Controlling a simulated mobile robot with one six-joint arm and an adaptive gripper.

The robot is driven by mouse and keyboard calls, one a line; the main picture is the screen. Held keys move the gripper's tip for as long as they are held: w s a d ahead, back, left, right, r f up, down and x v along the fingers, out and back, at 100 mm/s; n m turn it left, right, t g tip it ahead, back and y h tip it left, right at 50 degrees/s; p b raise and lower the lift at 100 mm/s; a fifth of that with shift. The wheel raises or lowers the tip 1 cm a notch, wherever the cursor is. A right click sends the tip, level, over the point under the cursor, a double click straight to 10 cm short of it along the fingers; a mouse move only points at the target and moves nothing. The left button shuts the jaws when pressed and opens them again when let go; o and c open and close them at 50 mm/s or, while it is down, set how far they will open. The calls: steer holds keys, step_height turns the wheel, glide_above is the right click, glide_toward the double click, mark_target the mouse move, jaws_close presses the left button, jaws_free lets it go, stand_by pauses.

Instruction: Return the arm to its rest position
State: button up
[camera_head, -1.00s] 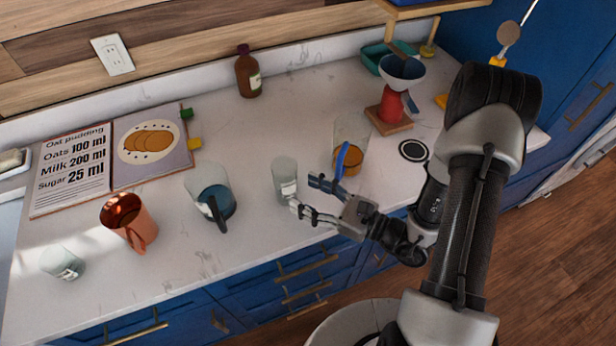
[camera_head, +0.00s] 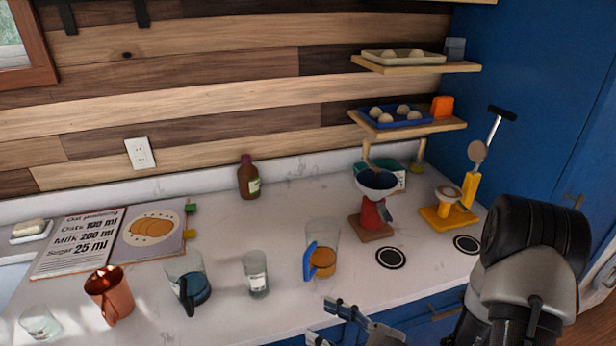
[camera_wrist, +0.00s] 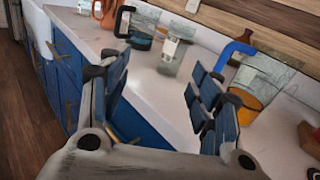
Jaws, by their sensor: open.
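My gripper (camera_head: 334,322) is at the bottom edge of the head view, in front of the counter's front edge. In the wrist view my gripper (camera_wrist: 160,95) shows two spread fingers with nothing between them. The blue-handled jug with orange contents (camera_head: 323,262) stands upright on the counter behind it, apart from the fingers. A glass with a white label (camera_head: 256,274) stands to that jug's left. Part of my arm fills the lower right of the head view.
The counter (camera_head: 225,236) also holds a dark-handled jug (camera_head: 188,284), a copper mug (camera_head: 109,294), a small glass (camera_head: 40,323), a brown bottle (camera_head: 249,178), a recipe book (camera_head: 75,246), a red grinder with a funnel (camera_head: 374,210) and a yellow press (camera_head: 450,210). Shelves (camera_head: 420,128) hang at the back right.

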steer(key=s+a+r+n+g+h, duration=0.45)
steer(key=s+r+n+g, duration=0.45)
steer(key=s+n+g, duration=0.45)
steer(key=s+d+r+n+t+h, duration=0.2)
steer(key=d+r+n+t+h, duration=0.5)
steer(key=d+n+t+h, duration=0.2)
steer(key=d+h, duration=0.2)
steer(key=d, duration=0.2)
steer(key=shift+d+n, duration=0.15)
steer(key=shift+n, duration=0.2)
steer(key=shift+r, duration=0.1)
